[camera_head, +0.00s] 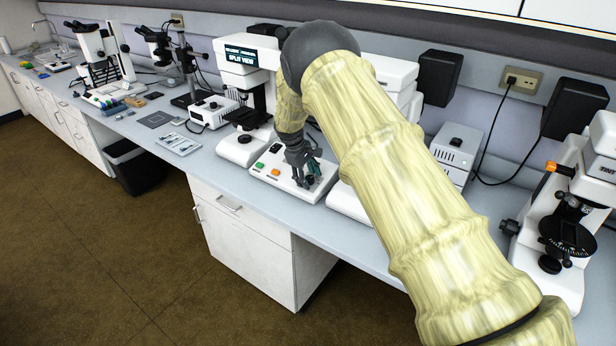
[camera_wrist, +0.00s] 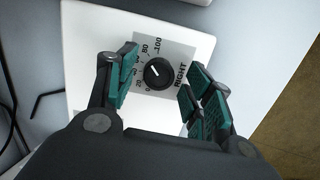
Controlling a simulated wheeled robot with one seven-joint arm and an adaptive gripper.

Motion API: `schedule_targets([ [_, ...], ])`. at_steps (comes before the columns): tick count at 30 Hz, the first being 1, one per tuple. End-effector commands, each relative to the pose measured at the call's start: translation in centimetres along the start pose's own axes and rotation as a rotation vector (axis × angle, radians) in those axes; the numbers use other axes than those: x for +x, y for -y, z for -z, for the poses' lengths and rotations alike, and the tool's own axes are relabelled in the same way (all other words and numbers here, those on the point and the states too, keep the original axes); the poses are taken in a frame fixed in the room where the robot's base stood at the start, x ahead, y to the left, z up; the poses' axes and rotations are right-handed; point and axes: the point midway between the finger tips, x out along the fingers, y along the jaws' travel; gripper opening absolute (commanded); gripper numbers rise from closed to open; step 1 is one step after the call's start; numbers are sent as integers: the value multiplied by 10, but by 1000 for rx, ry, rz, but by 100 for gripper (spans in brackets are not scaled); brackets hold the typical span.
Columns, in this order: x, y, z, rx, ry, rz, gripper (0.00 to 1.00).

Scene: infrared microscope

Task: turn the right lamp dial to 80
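The right lamp dial (camera_wrist: 159,73) is a round black knob with a white pointer line, on a grey scale plate marked 0 to 100 and labelled RIGHT. In the wrist view the pointer seems to aim toward the upper left, though the exact value is hard to read. My gripper (camera_wrist: 160,88) is open, its teal-padded fingers on either side of the dial with gaps between pads and knob. In the head view my gripper (camera_head: 309,178) is over the right part of the white control box (camera_head: 262,170) and hides the dial.
The control box has green and orange buttons (camera_head: 275,172) on its left part. A microscope with a SPLIT VIEW screen (camera_head: 241,58) stands behind it. Another microscope (camera_head: 568,235) stands at the right. The bench's front edge (camera_head: 250,190) is close to the box.

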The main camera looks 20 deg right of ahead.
Motion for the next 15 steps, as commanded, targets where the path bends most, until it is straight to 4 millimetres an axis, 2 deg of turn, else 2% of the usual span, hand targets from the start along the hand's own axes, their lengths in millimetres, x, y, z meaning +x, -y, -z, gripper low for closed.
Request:
schedule_targets([
  [8, -6, -1, 0, 0, 0, -1, 51],
  [11, -16, -1, 0, 0, -1, -1, 51],
  [15, -40, -1, 0, 0, -2, -2, 51],
])
